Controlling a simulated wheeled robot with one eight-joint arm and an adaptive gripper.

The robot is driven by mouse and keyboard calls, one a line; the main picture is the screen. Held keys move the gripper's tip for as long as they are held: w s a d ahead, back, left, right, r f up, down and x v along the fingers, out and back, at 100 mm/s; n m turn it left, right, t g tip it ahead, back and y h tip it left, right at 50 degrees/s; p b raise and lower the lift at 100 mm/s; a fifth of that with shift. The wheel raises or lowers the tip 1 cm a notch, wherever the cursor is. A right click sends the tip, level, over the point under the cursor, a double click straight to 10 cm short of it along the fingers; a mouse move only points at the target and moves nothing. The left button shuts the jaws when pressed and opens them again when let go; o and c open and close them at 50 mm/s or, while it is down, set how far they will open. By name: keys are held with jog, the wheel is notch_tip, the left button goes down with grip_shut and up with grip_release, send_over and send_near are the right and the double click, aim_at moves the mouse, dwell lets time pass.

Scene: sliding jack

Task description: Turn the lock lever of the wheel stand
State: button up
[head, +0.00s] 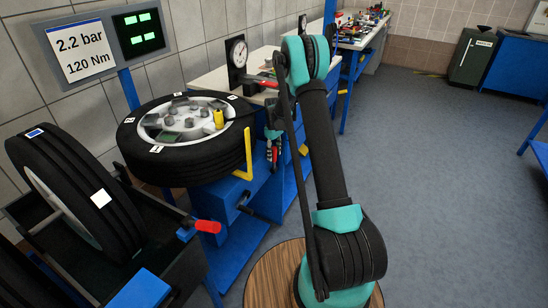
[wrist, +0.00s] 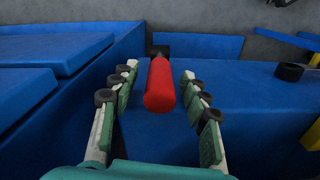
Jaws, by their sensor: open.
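In the wrist view a red lever handle (wrist: 160,85) lies lengthwise between the two fingers of my gripper (wrist: 152,84). It stands in front of the blue wheel stand (wrist: 235,95). The fingers are open, one on each side, with gaps to the handle. In the head view my gripper (head: 272,132) is beside the stand (head: 235,200), right of the mounted wheel (head: 190,160), partly hidden by my arm. A red handle (head: 275,154) shows just below it.
A yellow bracket (head: 246,160) rises beside the mounted wheel. A tyre (head: 75,190) stands in the rack at left. A workbench with a gauge (head: 237,55) is behind. Grey floor (head: 430,170) is free at right.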

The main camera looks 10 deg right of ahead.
jog(key=shift+f, duration=1.1)
grip_shut()
